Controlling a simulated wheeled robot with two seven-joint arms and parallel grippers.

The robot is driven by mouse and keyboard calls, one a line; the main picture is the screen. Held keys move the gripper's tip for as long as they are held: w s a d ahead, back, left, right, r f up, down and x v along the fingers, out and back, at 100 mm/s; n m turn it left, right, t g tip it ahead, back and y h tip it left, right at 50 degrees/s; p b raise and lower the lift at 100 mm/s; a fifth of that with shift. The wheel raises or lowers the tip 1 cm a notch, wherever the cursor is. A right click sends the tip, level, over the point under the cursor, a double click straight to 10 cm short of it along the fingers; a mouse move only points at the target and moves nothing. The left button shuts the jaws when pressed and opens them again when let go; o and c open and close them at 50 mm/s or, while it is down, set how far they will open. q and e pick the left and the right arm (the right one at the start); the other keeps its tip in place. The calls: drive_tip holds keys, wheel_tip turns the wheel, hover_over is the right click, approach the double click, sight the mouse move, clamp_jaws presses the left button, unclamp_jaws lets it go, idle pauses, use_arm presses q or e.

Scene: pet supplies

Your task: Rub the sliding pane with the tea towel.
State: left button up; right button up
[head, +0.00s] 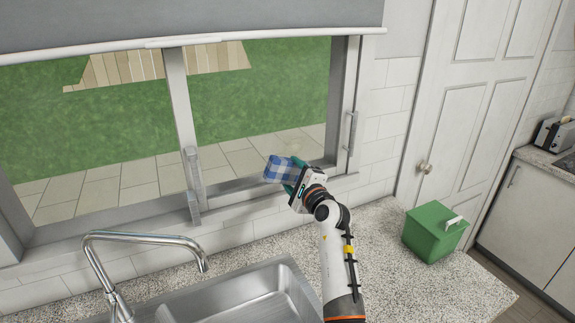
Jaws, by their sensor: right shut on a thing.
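The sliding pane (235,92) is the right-hand part of the window above the counter, with a grey frame and a handle on each side. My right gripper (293,176) is in front of the lower right part of this pane. It is shut on a blue and white checked tea towel (279,168), which is folded or bunched at the fingertips. The towel overlaps the pane's lower edge in the picture; I cannot tell whether it touches the glass. My left gripper is not in view.
A steel sink (245,300) with a curved tap (145,238) lies below the window. A green lidded box (432,235) stands on the speckled counter (385,240) to the right. A grey blind (180,22) covers the window's top. A white door (470,120) is at right.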

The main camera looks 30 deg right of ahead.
drive_tip(key=shift+d, duration=0.1)
drive_tip(key=shift+w+r+b, duration=0.2)
drive_tip(key=shift+w+b, duration=0.65)
drive_tip(key=shift+b, duration=0.05)
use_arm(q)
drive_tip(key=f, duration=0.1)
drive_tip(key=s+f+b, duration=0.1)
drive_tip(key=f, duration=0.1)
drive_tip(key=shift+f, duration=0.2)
use_arm(e)
drive_tip(key=w, duration=0.3)
drive_tip(key=shift+w, duration=0.2)
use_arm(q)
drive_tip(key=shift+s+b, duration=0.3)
use_arm(e)
drive_tip(key=shift+w, duration=0.15)
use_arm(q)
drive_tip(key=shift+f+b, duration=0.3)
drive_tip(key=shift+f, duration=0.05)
use_arm(e)
drive_tip(key=shift+w+d, duration=0.1)
drive_tip(key=shift+w, duration=0.7)
drive_tip(key=shift+d, duration=0.1)
